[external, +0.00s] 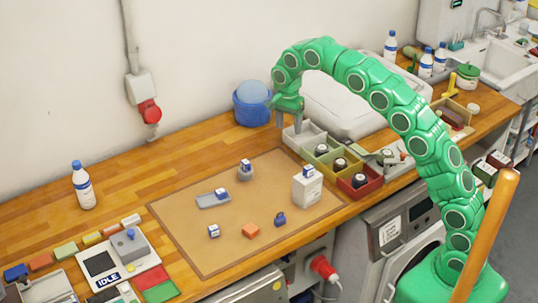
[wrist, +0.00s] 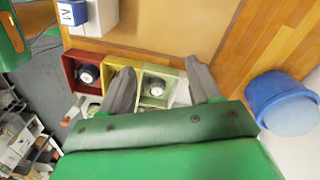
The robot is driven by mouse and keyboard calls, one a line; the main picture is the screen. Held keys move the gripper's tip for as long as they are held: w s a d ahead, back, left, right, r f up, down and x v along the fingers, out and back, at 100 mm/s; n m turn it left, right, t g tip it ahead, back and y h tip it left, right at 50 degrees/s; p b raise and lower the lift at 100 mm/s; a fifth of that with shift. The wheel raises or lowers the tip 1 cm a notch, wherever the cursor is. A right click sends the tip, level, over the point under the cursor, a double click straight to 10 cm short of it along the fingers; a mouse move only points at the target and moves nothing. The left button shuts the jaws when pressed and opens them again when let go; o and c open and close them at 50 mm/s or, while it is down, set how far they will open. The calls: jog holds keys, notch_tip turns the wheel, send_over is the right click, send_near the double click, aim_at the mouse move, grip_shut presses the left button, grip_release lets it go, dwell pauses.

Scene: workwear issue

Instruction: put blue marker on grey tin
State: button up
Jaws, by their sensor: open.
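My gripper (external: 289,120) is open and empty above the back end of the row of bins; the wrist view shows its two grey fingers apart (wrist: 162,85). A small grey round tin (external: 245,174) stands on the brown mat with a blue-and-white block (external: 245,163) on top. Similar blue-and-white blocks are on a grey tray (external: 205,203), on the bare mat (external: 214,231) and on a white box (external: 306,191). The block on the box shows an M in the wrist view (wrist: 72,12). A small dark blue object (external: 280,219) lies on the mat. I cannot tell which is the marker.
Grey, green, yellow and red bins (external: 360,187), some holding dark round items, line the mat's right edge. A blue bucket (external: 252,104) stands behind. An orange block (external: 250,231) lies near the mat's front. A bottle (external: 83,187) stands at left. Bare mat surrounds the objects.

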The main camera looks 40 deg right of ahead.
jog(key=s+d+r+n, duration=0.1)
jog(key=s+d+n, duration=0.1)
jog(key=s+d, duration=0.4)
jog(key=s+d+r+n, duration=0.2)
jog(key=s+d, duration=0.1)
jog(key=s, duration=0.6)
jog(key=s+d+r+n, duration=0.1)
jog(key=s+d+n, duration=0.2)
jog(key=s+d, duration=0.3)
jog(key=s+d+f+n, duration=0.1)
jog(key=s+f+n, duration=0.1)
jog(key=s, duration=0.7)
jog(key=s+d+f+n+g, duration=0.1)
jog(key=s+d+f+n, duration=0.1)
jog(key=s, duration=0.8)
jog(key=s+d+f+n, duration=0.2)
jog(key=s+f, duration=0.1)
jog(key=s, duration=0.6)
jog(key=shift+s+f, duration=0.3)
jog(key=shift+s, duration=0.1)
